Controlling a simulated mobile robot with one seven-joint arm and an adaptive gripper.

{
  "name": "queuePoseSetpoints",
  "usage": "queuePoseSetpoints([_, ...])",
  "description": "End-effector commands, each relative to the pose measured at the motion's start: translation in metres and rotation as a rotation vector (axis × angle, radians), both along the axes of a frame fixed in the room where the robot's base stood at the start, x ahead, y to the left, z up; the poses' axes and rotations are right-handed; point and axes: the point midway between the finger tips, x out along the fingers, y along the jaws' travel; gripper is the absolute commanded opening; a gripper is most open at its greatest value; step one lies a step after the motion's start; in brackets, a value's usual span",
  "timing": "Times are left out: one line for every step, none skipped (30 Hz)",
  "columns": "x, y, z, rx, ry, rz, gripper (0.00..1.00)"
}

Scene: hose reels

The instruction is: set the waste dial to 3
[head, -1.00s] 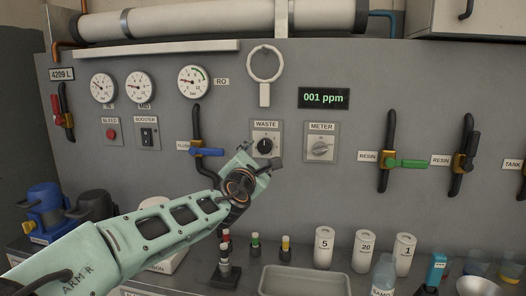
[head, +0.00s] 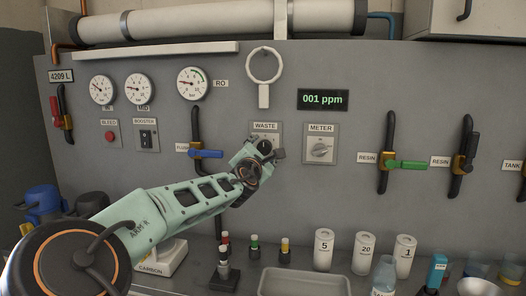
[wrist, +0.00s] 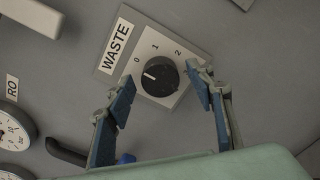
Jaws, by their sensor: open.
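The waste dial (wrist: 160,77) is a round black knob on a pale plate (head: 266,136) labelled WASTE. In the wrist view its white mark points up-left, roughly toward 0. My gripper (wrist: 162,92) is open, with one blue-padded finger on each side of the knob in the picture. I cannot tell whether either finger touches it. In the head view my gripper (head: 264,152) covers most of the dial plate.
A blue-handled valve (head: 206,154) is on the left. A ring-shaped holder (head: 264,66) hangs above. Bottles, cups and a tray (head: 305,279) stand on the counter below.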

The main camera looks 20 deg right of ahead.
Motion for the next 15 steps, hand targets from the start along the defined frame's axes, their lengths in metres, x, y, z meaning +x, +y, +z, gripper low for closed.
queuePoseSetpoints([-0.0001, 0.0001, 0.0, 0.0, 0.0, 0.0, 0.47])
queuePoseSetpoints([-0.0001, 0.0001, 0.0, 0.0, 0.0, 0.0, 0.44])
queuePoseSetpoints([-0.0001, 0.0001, 0.0, 0.0, 0.0, 0.0, 0.4])
queuePoseSetpoints([-0.0001, 0.0001, 0.0, 0.0, 0.0, 0.0, 0.36])
queuePoseSetpoints([-0.0001, 0.0, -0.0001, 0.0, 0.0, 0.0, 0.33])
queuePoseSetpoints([-0.0002, 0.0001, 0.0, 0.0, 0.0, 0.0, 0.29])
queuePoseSetpoints([-0.0002, 0.0001, 0.0, 0.0, 0.0, 0.0, 0.25])
queuePoseSetpoints([-0.0002, 0.0001, -0.0001, 0.0, 0.0, 0.0, 0.22])
queuePoseSetpoints([-0.0002, 0.0001, -0.0001, 0.0, 0.0, 0.0, 0.18])
queuePoseSetpoints([-0.0002, 0.0001, -0.0001, 0.0, 0.0, 0.0, 0.14])
queuePoseSetpoints([-0.0002, 0.0001, -0.0001, 0.0, 0.0, 0.0, 0.11])
queuePoseSetpoints([-0.0002, 0.0001, -0.0001, 0.0, 0.0, 0.0, 0.08])
queuePoseSetpoints([-0.0002, 0.0001, -0.0001, 0.0, 0.0, 0.0, 0.08])
queuePoseSetpoints([-0.0002, 0.0001, -0.0001, 0.0, 0.0, 0.0, 0.08])
queuePoseSetpoints([-0.0002, 0.0001, -0.0001, 0.002, -0.001, 0.0, 0.08])
